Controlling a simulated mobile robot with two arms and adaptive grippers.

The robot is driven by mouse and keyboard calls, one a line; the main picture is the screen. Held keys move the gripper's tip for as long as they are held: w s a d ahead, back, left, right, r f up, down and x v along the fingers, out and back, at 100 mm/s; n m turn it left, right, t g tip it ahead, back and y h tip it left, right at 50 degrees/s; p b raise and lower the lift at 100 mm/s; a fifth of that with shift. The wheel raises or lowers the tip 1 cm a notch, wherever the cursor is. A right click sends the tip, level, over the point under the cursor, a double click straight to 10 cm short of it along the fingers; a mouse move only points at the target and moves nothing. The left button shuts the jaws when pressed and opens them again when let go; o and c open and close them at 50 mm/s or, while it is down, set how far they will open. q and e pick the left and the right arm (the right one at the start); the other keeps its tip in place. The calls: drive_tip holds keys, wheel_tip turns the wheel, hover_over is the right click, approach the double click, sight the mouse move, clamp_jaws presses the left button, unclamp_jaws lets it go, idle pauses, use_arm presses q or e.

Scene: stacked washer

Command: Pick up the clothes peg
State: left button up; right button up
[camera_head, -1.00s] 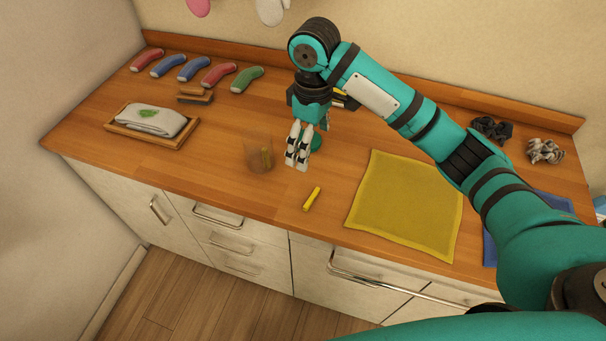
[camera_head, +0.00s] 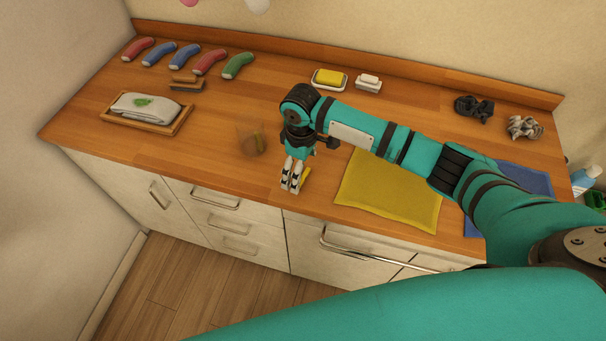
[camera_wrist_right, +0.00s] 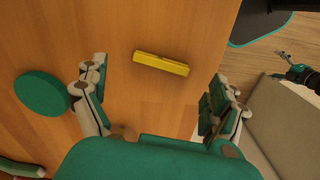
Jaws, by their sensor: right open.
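The yellow clothes peg (camera_head: 305,179) lies on the wooden countertop near its front edge, partly hidden behind my right gripper (camera_head: 291,187) in the head view. In the right wrist view the whole peg (camera_wrist_right: 161,64) lies flat between the lines of the two spread fingers, slightly ahead of them. My right gripper (camera_wrist_right: 162,75) is open and empty, above the counter, pointing down. My left gripper is not in the head view; a small dark and teal arm end at the right of the wrist view may be it, too small to judge.
A clear tumbler (camera_head: 250,142) stands left of the gripper. A green round object (camera_wrist_right: 42,93) is beside the left finger in the wrist view. A yellow cloth (camera_head: 388,192) lies to the right. A wooden tray (camera_head: 178,127) with folded cloth is further left.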

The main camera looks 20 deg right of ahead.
sight(303, 178)
wheel_tip(303, 178, down, 3)
drive_tip(key=shift+r, duration=0.2)
drive_tip(key=c, duration=0.9)
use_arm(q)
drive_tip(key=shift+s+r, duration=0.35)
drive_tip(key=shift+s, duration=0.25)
use_arm(e)
drive_tip(key=shift+o, duration=0.2)
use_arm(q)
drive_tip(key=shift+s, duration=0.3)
